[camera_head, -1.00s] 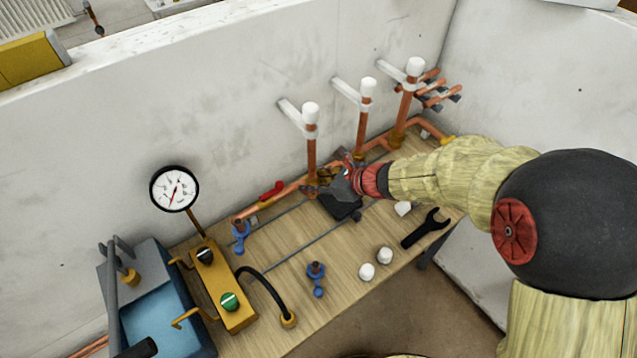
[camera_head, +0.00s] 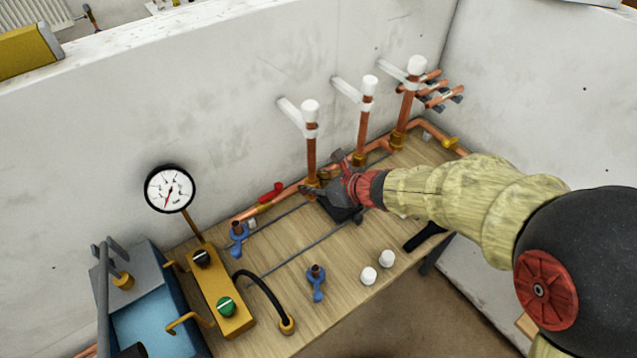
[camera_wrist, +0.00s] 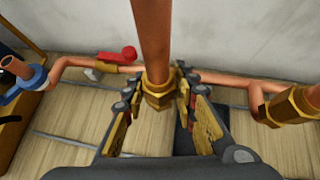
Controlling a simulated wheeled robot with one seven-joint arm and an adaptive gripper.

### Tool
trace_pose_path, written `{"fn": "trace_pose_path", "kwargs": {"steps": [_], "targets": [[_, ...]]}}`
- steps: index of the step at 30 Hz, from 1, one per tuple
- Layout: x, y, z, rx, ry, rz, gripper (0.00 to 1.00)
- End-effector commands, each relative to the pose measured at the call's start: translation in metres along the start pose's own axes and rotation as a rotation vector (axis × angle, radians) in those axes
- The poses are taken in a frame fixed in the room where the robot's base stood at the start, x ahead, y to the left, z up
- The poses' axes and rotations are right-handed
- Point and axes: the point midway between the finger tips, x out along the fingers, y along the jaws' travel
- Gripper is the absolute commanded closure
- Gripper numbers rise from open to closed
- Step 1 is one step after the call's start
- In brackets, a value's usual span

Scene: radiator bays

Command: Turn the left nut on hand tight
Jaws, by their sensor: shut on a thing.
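The left nut is a brass hex nut (camera_wrist: 160,92) low on the left upright copper pipe (camera_head: 311,158). In the wrist view my gripper (camera_wrist: 154,97) has a jointed finger on each side of it and is shut on it. The copper pipe rises upright out of the nut (camera_wrist: 153,35). In the head view my gripper (camera_head: 314,191) comes in from the right and hides most of the left nut. Whether the nut is seated against the fitting below cannot be told.
The middle pipe (camera_head: 362,130) and its brass nut (camera_wrist: 290,106) stand close to the right. A red-handled valve (camera_head: 271,192) is just left. A pressure gauge (camera_head: 170,189), blue fittings (camera_head: 316,281), white caps (camera_head: 369,276) and a dark spanner (camera_head: 424,237) are around the bench.

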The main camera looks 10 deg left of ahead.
Motion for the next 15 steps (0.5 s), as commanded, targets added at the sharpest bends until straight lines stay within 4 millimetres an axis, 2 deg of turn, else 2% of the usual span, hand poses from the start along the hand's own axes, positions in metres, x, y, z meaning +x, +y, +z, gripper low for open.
{"fn": "trace_pose_path", "kwargs": {"steps": [1,15], "targets": [[0.0007,0.0018,-0.0057,0.003,0.009,0.003,0.86],[0.002,0.0021,-0.0073,0.04,0.009,-0.048,0.86]]}}
